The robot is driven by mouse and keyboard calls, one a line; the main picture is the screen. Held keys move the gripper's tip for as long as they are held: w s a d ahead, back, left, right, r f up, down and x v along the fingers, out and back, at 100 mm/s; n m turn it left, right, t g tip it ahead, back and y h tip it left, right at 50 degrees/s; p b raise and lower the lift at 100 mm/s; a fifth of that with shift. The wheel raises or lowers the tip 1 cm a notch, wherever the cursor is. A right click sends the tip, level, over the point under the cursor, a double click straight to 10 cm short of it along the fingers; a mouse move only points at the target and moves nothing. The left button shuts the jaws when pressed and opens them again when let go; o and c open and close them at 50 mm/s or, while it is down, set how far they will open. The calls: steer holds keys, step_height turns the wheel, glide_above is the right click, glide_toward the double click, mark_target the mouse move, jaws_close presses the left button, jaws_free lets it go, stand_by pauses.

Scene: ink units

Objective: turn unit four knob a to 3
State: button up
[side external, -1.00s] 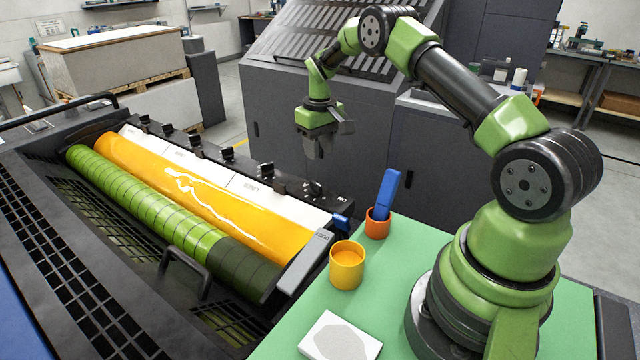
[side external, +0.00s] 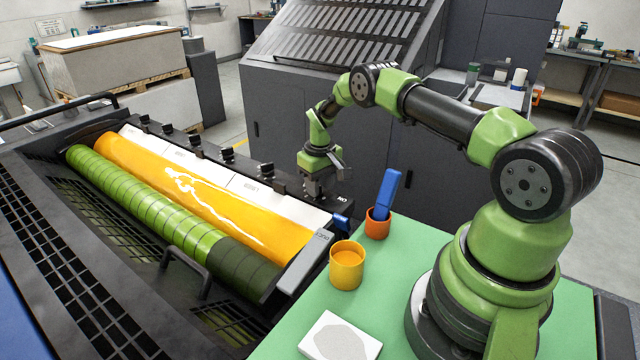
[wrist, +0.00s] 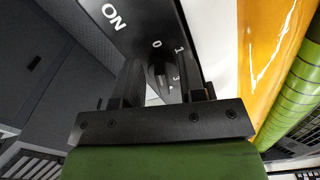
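A dark knob (wrist: 161,75) sits on a black panel (wrist: 148,28) in the wrist view, with a printed scale showing 0, 1 and what looks like 3 around it. A pale mark shows at its upper end, towards the 0; its exact setting is hard to tell. My gripper (wrist: 160,82) is open, with one finger on each side of the knob and small gaps visible. In the side view my gripper (side external: 317,192) is down at the near end of the black control rail (side external: 208,158), by the ON label, and hides this knob. Unit and knob labels are unreadable here.
More knobs (side external: 228,154) stand along the rail. Beside it run an orange ink roller (side external: 200,188) and a green roller (side external: 140,203). On the green table (side external: 405,262) are a yellow cup (side external: 347,268), an orange cup (side external: 377,228) with a blue tool (side external: 388,190), and a white pad (side external: 340,336).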

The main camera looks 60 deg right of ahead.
jaws_close()
